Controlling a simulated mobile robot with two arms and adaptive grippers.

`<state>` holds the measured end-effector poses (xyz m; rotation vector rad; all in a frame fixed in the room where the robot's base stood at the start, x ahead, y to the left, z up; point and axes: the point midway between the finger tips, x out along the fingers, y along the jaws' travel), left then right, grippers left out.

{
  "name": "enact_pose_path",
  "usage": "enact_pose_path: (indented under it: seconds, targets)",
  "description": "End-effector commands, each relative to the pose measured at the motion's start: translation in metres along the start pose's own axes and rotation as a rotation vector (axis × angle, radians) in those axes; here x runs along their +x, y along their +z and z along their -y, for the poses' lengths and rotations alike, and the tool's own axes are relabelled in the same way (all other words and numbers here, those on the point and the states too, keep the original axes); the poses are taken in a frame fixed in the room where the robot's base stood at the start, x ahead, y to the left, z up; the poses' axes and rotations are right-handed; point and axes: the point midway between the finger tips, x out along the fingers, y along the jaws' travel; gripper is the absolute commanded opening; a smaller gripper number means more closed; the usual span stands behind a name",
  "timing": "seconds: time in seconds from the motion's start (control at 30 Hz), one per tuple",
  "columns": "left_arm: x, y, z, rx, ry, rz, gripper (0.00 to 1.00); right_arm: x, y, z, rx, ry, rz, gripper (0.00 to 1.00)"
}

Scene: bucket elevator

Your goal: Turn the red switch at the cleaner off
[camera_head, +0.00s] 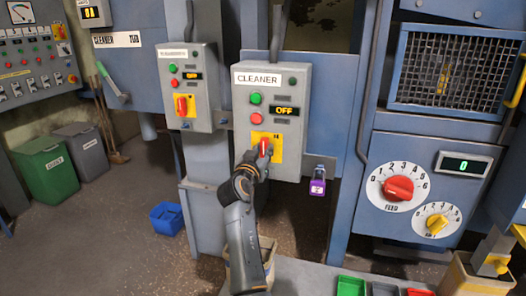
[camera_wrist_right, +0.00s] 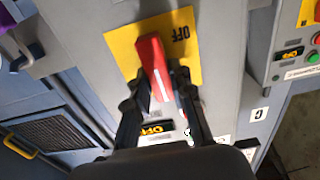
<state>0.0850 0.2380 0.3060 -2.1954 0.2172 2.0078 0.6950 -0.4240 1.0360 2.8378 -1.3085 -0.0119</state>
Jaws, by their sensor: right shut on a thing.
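The grey cleaner box (camera_head: 272,95) hangs in the middle of the head view. Its display (camera_head: 285,110) reads OFF. The red switch (camera_head: 265,147) sits on a yellow plate (camera_head: 276,150) low on the box, partly hidden by my right gripper (camera_head: 257,162). In the right wrist view the red switch (camera_wrist_right: 152,62) stands out from the yellow plate (camera_wrist_right: 187,45), which carries the word OFF. The fingers of my right gripper (camera_wrist_right: 157,88) lie on both sides of the handle and are shut on it. My left gripper is not in view.
A similar box (camera_head: 187,85) with an orange-red switch is at the left. A purple padlock-like item (camera_head: 318,186) hangs at the lower right of the cleaner box. A panel with a red feed dial (camera_head: 398,188) is at the right. Bins (camera_head: 48,168) stand at the left.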

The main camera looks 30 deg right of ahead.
Motion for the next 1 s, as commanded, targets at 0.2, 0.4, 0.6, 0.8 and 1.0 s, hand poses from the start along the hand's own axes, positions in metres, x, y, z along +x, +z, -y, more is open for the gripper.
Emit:
enact_pose_path:
  seconds: [0.2, 0.4, 0.6, 0.8, 1.0]
  targets:
    - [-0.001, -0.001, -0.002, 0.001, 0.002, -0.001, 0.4, 0.0, 0.0, 0.001, -0.096, -0.001, -0.001, 0.0]
    - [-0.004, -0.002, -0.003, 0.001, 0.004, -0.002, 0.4, 0.0, -0.001, 0.002, -0.255, -0.001, -0.001, 0.0]
    - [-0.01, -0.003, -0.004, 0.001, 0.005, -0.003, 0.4, 0.0, -0.001, 0.003, -0.445, 0.0, -0.001, 0.0]
    - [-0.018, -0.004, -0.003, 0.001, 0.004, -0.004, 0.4, 0.0, -0.001, 0.004, -0.636, 0.0, -0.001, 0.0]
    - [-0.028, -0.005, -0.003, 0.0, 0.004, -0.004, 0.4, 0.0, 0.0, 0.005, -0.827, 0.0, -0.002, 0.0]
